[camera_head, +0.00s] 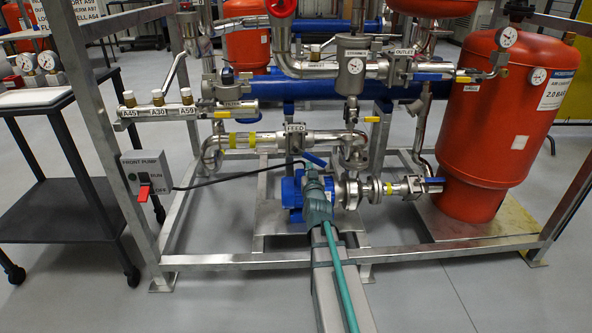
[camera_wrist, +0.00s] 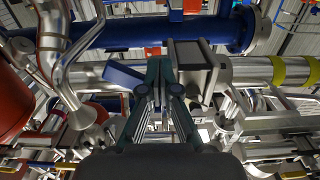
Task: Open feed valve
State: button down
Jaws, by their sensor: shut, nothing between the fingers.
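The feed valve (camera_head: 294,142) sits in the steel pipe run under a FEED label (camera_head: 295,128). Its blue lever (camera_head: 316,159) slants down to the right in the head view. My gripper (camera_head: 312,168) is close below the lever, in front of the blue pump. In the wrist view, my gripper's fingertips (camera_wrist: 158,62) are together and empty. The blue lever (camera_wrist: 124,75) lies just left of the fingertips, and the grey valve block (camera_wrist: 193,68) is just right of them. I cannot tell whether the fingers touch the lever.
The blue pump (camera_head: 292,192) stands behind my arm. A front pump switch box (camera_head: 146,172) is on the left frame post. A red tank (camera_head: 497,130) stands at right. The frame's lower front rail (camera_head: 220,260) crosses under my arm. A yellow-banded pipe (camera_head: 240,140) runs left of the valve.

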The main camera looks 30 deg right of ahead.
aim_at(317, 158)
jog(key=shift+s+d+r+b, duration=0.25)
jog(key=shift+d+r+b, duration=0.05)
jog(key=shift+d+b, duration=0.3)
jog(key=shift+b, duration=0.35)
jog(key=b, duration=0.1)
jog(key=d+r+b, duration=0.1)
jog(key=shift+s+r+b, duration=0.25)
jog(key=shift+b, duration=0.1)
jog(key=shift+s+d+r, duration=0.1)
jog(key=shift+r, duration=0.35)
